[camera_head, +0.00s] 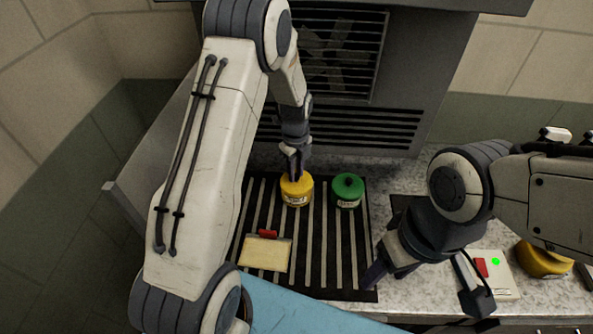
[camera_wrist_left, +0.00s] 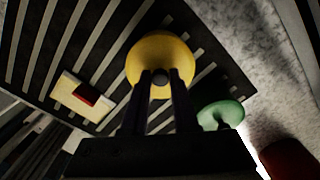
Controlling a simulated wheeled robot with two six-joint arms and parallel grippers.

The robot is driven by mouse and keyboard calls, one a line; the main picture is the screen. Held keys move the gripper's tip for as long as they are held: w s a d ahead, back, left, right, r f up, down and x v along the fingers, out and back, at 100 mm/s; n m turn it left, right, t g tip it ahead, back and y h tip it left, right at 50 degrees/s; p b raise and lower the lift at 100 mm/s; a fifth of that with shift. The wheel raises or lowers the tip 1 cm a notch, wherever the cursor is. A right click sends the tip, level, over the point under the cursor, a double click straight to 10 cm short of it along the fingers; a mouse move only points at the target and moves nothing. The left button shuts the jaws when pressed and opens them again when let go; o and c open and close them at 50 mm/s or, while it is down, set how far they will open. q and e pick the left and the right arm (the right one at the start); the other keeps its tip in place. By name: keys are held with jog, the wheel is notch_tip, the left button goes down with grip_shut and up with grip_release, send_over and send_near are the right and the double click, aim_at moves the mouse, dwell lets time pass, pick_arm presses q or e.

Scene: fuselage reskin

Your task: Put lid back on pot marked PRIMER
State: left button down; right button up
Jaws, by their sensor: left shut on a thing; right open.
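A yellow pot (camera_head: 297,192) with a pale label stands upright on the dark striped mat. The label's writing is too small to read. Its round yellow top shows in the left wrist view (camera_wrist_left: 160,50). My left gripper (camera_head: 293,172) points down over this pot and is shut on the small dark knob (camera_wrist_left: 160,77) of the yellow lid. Whether the lid sits fully on the rim cannot be told. A green pot (camera_head: 347,190) with a green top stands just to the right, also labelled. My right gripper (camera_head: 425,285) is open, low at the mat's right edge, away from both pots.
A cream block with a red part (camera_head: 264,253) lies on the mat's near left. At right are a pale box with a red switch and green light (camera_head: 497,275) and another yellow round thing (camera_head: 543,260). A grey vented housing (camera_head: 390,130) stands behind the mat.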

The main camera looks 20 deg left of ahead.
pick_arm(q)
jog(key=shift+f, duration=0.1)
dwell(0.7)
jog(key=shift+c, duration=0.6)
grip_release()
jog(key=shift+r+p, duration=2.75)
jog(key=shift+r, duration=0.8)
grip_shut()
jog(key=shift+f, duration=0.15)
